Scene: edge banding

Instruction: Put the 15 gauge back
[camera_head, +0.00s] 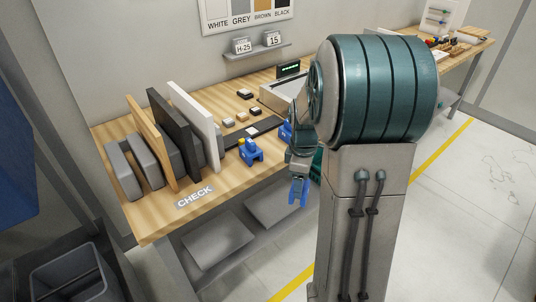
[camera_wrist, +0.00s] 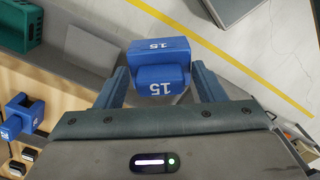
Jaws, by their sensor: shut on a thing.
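My gripper (camera_wrist: 160,72) is shut on a blue gauge (camera_wrist: 160,50) marked 15, which sits between the two fingers. In the head view my gripper (camera_head: 299,180) hangs low in front of the bench's front edge, with the blue gauge (camera_head: 298,193) at its tip. A small shelf (camera_head: 257,52) on the wall carries a card marked 15 (camera_head: 273,38) and a card marked H-25 (camera_head: 242,46).
The wooden bench (camera_head: 225,187) bears upright panels, orange (camera_head: 151,143), black (camera_head: 172,130) and white (camera_head: 198,122), at its left. A CHECK label (camera_head: 194,197) lies near the front. Small blocks (camera_head: 242,117) lie farther back. A green bin (camera_wrist: 20,28) shows in the wrist view.

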